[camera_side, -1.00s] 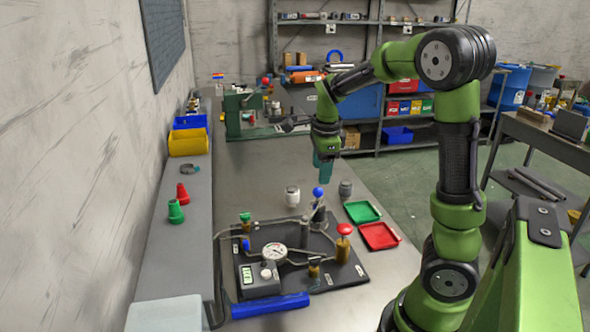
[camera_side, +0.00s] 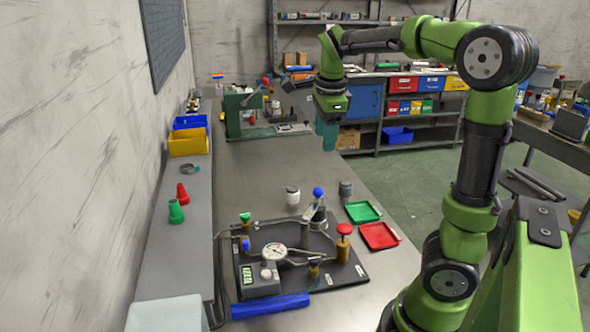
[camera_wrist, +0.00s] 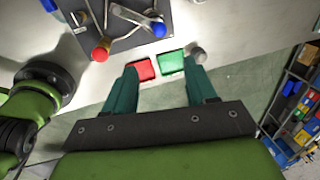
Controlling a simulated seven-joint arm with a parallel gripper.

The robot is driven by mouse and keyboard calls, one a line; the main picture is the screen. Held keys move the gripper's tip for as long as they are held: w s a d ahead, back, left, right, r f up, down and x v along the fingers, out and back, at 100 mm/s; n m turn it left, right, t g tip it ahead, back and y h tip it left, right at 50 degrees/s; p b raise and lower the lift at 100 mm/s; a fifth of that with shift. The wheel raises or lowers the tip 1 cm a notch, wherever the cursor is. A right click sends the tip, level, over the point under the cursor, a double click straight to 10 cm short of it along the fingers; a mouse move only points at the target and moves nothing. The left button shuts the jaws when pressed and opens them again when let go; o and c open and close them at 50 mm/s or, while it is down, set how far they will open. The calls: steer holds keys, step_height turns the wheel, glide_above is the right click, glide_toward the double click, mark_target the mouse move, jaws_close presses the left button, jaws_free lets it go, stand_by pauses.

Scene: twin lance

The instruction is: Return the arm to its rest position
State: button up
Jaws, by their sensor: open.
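My green arm is raised over the metal bench (camera_side: 265,170). My gripper (camera_side: 328,138), with teal fingers, hangs pointing down, high above the bench and beyond the black valve board (camera_side: 335,270). In the wrist view my gripper (camera_wrist: 160,82) has its two fingers spread apart with nothing between them. Past the fingertips lie the red tray (camera_wrist: 145,69) and the green tray (camera_wrist: 171,63). The gripper touches nothing that I can see.
The board carries a gauge (camera_side: 274,251), pipes, a red knob (camera_side: 344,229) and a blue-knobbed lever (camera_side: 318,192). A green machine (camera_side: 243,115) stands at the bench's far end. Air around the gripper looks clear.

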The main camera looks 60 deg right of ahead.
steer(key=s+a+f+n+t+y, duration=0.1)
steer(key=s+a+n+t, duration=0.2)
steer(key=a+n, duration=0.7)
steer(key=s+a+f+n+t+y, duration=0.2)
steer(key=s+a+n, duration=0.3)
steer(key=a+n, duration=0.6)
steer(key=shift+a+f+n+t+y, duration=0.15)
steer(key=shift+a+n+t+y, duration=0.2)
steer(key=shift+n, duration=0.75)
